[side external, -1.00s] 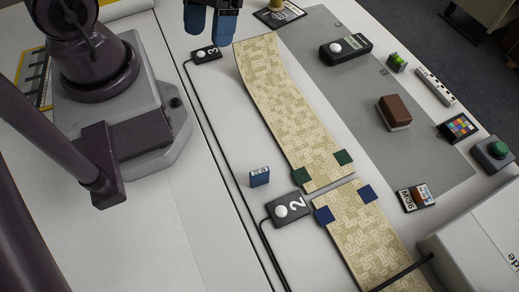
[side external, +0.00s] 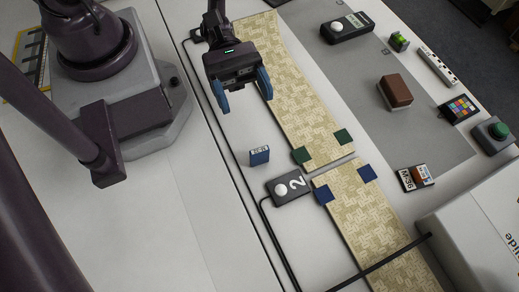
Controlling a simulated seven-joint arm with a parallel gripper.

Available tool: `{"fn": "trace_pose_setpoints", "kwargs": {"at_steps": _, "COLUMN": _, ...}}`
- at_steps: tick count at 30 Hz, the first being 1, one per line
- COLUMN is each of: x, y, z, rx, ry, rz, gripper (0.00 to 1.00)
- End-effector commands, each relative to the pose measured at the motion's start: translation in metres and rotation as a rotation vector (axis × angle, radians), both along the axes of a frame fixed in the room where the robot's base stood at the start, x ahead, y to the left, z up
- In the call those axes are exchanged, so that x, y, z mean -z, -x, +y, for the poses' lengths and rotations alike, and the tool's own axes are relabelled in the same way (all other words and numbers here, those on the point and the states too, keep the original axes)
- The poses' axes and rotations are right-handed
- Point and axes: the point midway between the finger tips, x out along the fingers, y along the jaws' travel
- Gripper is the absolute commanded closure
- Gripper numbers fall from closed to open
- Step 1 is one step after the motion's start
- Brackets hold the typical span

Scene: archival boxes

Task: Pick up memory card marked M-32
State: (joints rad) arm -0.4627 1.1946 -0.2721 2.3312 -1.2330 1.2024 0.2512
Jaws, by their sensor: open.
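A small dark-blue card (side external: 259,156) stands on the white table to the left of the patterned strip. It has a white label along its top edge; the label's text is too small to read surely. My gripper (side external: 246,102) is open and empty, with its blue fingers spread wide. It is above and behind the blue card, apart from it. Another dark card (side external: 414,178) with a white label and a brown patch lies to the right of the strip; its marking looks like M-36.
The patterned strip (side external: 310,120) lies to the right. A brown block (side external: 396,92) rests on the grey mat.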

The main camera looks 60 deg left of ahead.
Motion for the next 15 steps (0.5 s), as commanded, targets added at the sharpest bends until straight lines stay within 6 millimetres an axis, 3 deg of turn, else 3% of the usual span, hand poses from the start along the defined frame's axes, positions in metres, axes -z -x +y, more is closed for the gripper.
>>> {"fn": "trace_pose_setpoints", "kwargs": {"at_steps": 9, "x": 0.060, "y": 0.001, "z": 0.000, "rx": 0.004, "ry": -0.002, "rz": 0.003, "gripper": 0.32}}
{"fn": "trace_pose_setpoints", "kwargs": {"at_steps": 12, "x": 0.074, "y": 0.002, "z": 0.000, "rx": 0.005, "ry": -0.003, "rz": 0.002, "gripper": 0.32}}
{"fn": "trace_pose_setpoints", "kwargs": {"at_steps": 15, "x": 0.071, "y": 0.002, "z": -0.010, "rx": 0.006, "ry": -0.002, "rz": -0.001, "gripper": 0.32}}
